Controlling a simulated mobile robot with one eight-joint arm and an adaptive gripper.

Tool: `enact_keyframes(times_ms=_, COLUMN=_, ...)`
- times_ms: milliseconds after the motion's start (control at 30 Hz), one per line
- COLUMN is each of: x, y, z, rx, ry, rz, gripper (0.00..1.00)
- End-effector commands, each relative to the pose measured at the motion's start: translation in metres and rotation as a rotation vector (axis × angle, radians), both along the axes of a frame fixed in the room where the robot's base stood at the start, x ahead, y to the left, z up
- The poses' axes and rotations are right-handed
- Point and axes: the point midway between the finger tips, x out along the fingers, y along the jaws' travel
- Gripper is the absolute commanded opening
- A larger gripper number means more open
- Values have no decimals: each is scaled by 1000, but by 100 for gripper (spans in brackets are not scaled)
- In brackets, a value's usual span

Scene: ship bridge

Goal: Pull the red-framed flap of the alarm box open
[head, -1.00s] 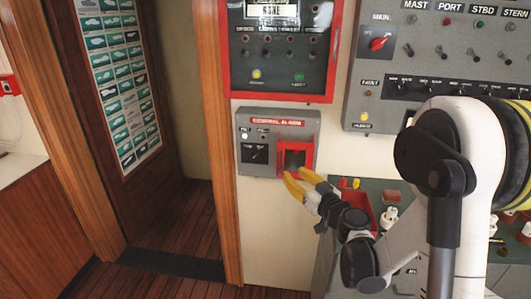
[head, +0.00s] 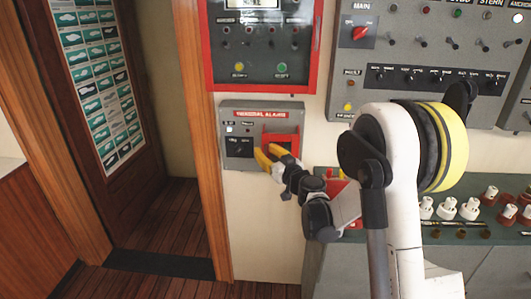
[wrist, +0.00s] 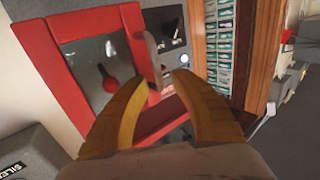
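The grey alarm box (head: 237,146) is on the wall, with a red "General Alarm" label. Its red-framed flap (head: 284,138) covers the right part of its front. In the wrist view the flap (wrist: 55,82) fills the left side, with a clear window and a red-and-dark part behind it. A small grey handle (wrist: 153,56) stands out at the flap's right edge. My gripper (head: 266,156) has yellow fingers at the flap's lower left; they hide part of it. In the wrist view the fingertips (wrist: 164,80) are apart, close to the handle's lower end. I cannot tell if they touch it.
A red-framed panel (head: 209,70) is above the box, and a grey switch panel (head: 345,65) is at upper right. A console (head: 440,240) with red and white knobs stands at lower right. A wooden door frame (head: 205,190) is just left of the box.

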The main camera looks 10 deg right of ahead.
Motion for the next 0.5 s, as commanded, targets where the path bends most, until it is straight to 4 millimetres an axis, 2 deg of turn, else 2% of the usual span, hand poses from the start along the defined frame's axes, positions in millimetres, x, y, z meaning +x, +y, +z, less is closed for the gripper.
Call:
enact_keyframes(times_ms=167, x=0, y=0, z=0, rx=0, ry=0, rz=0, gripper=30)
enact_keyframes(times_ms=200, x=0, y=0, z=0, rx=0, ry=0, rz=0, gripper=17)
enact_keyframes(times_ms=267, x=0, y=0, z=0, rx=0, ry=0, rz=1, gripper=0)
enact_keyframes(times_ms=500, x=0, y=1, z=0, rx=0, ry=0, rz=3, gripper=0)
